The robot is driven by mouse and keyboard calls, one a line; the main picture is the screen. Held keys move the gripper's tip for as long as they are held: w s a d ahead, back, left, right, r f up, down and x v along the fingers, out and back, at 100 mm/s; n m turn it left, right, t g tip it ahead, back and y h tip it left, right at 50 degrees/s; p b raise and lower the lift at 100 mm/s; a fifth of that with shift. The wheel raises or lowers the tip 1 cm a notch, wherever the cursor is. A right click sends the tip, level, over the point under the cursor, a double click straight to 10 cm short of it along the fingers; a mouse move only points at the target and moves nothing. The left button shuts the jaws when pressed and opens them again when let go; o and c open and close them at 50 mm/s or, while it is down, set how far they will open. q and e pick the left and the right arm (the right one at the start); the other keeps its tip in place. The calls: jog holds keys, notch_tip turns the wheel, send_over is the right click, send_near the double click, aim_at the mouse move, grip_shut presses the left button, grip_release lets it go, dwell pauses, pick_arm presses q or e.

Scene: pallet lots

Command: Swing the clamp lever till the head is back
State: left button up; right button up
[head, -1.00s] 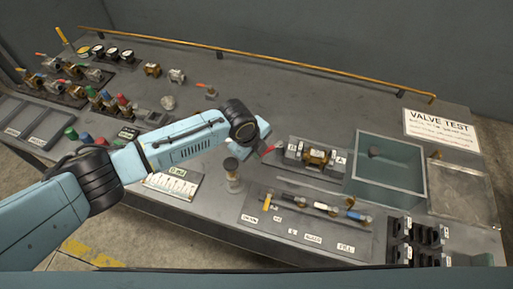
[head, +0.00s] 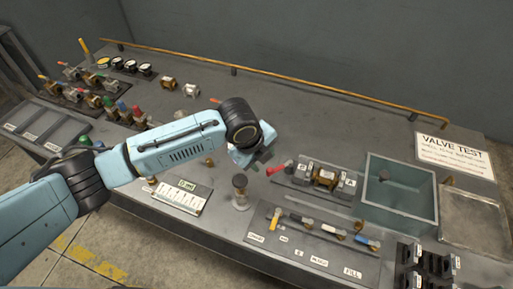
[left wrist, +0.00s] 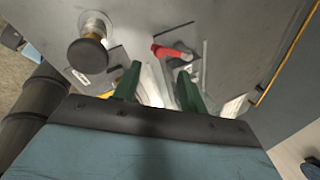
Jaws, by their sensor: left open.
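The clamp lever has a red handle (head: 279,167) at the left end of the clamp fixture (head: 300,173), which carries a brass valve body (head: 325,177). The lever lies low, its handle pointing left. My left gripper (head: 262,157) is just left of and above the red handle, apart from it as far as I can tell. In the left wrist view its two green fingers (left wrist: 158,88) are spread with nothing between them. The red handle (left wrist: 170,51) shows beyond the fingertips there. The clamp head cannot be made out clearly. My right gripper is not in view.
A panel with several small levers (head: 280,217) lies in front. A brass rail (head: 290,77) runs along the back; the bench middle behind is mostly clear.

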pick_arm(q)
jog(key=v, duration=0.6)
